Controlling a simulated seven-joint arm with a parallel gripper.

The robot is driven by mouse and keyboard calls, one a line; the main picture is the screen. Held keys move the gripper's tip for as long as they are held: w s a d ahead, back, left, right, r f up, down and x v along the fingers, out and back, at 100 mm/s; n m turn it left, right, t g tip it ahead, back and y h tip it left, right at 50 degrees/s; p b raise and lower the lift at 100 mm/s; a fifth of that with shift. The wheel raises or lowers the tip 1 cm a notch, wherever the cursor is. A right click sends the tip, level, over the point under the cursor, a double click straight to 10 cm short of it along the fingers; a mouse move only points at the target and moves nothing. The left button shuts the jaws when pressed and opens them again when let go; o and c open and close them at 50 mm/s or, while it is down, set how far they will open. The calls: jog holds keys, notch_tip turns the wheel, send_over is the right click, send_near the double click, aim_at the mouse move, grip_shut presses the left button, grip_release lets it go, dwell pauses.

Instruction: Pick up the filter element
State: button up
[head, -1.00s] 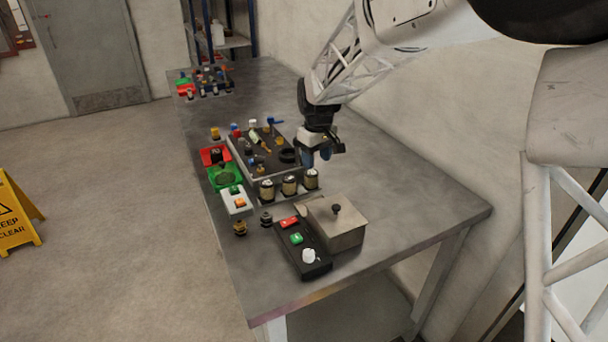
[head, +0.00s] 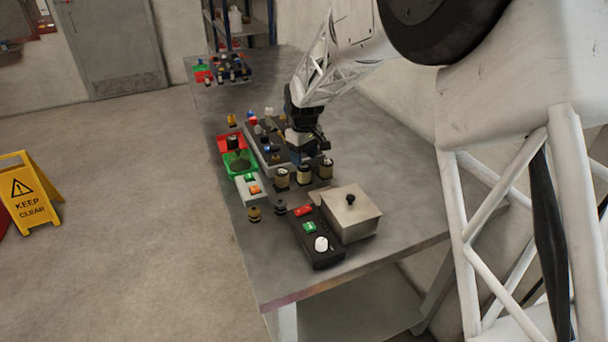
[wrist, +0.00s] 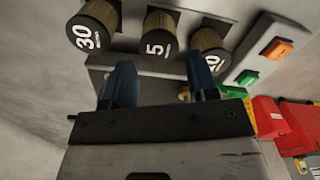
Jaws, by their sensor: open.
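Three tan filter elements with dark numbered caps stand in a row on the bench. In the wrist view their caps read 30 (wrist: 95,25), 5 (wrist: 158,35) and what looks like 20 (wrist: 208,45). In the head view they stand left (head: 282,178), middle (head: 303,173) and right (head: 326,168), in front of my gripper (head: 303,155). In the wrist view my gripper (wrist: 160,82) has its two blue fingers apart, with nothing visible between them. The fingertips point toward the row; whether they touch anything is unclear. My gripper partly hides the tray behind the row.
A lidded metal box (head: 350,212) and a black button panel (head: 318,240) stand at the near end. A white switch box (head: 250,188), green tray (head: 240,164) and red tray (head: 226,143) line the left edge. A grey parts tray (head: 260,150) lies behind. The bench's right side is clear.

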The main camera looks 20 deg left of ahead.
aim_at(304, 167)
jog(key=shift+f, duration=0.9)
jog(key=shift+f, duration=2.55)
jog(key=c, duration=0.6)
jog(key=shift+o, duration=0.2)
jog(key=shift+r, duration=5)
